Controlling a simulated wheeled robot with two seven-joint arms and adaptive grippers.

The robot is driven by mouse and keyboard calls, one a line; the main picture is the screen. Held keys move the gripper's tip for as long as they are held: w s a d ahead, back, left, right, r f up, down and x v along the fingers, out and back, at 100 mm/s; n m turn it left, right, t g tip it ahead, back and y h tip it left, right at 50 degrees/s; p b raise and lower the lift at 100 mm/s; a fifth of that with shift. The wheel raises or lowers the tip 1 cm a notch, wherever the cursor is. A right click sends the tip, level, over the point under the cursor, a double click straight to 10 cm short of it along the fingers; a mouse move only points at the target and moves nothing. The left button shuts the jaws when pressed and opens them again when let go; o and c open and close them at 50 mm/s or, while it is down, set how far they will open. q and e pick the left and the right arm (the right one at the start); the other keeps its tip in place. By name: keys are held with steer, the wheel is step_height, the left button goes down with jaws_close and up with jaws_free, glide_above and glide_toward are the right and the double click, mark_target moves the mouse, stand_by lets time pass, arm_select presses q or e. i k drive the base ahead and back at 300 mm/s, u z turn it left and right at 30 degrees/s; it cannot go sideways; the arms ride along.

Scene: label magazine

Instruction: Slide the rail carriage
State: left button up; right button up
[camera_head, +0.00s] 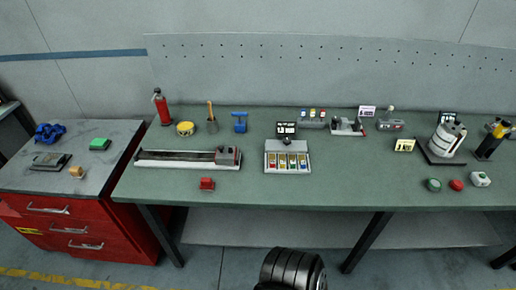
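A long, low rail (175,158) lies on the green-topped workbench, left of its middle, running left to right. It has a pale base and a dark slot along its top. A grey block, which looks like the carriage (228,155), sits at the rail's right end, with a little red on it. The slot to its left looks clear. Neither of my grippers is in view, and nothing touches the carriage.
A small red block (207,184) sits just in front of the rail. A tray with coloured labels (287,162) stands to its right. A yellow tape roll (185,128), a cup (212,125) and a blue tool (240,122) stand behind. The red cabinet (85,225) adjoins on the left.

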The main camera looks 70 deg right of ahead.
mark_target(221, 157)
steer(key=z, duration=2.05)
steer(key=k, duration=0.25)
steer(key=u, duration=0.6)
steer(key=i, duration=0.3)
steer(key=z, duration=1.25)
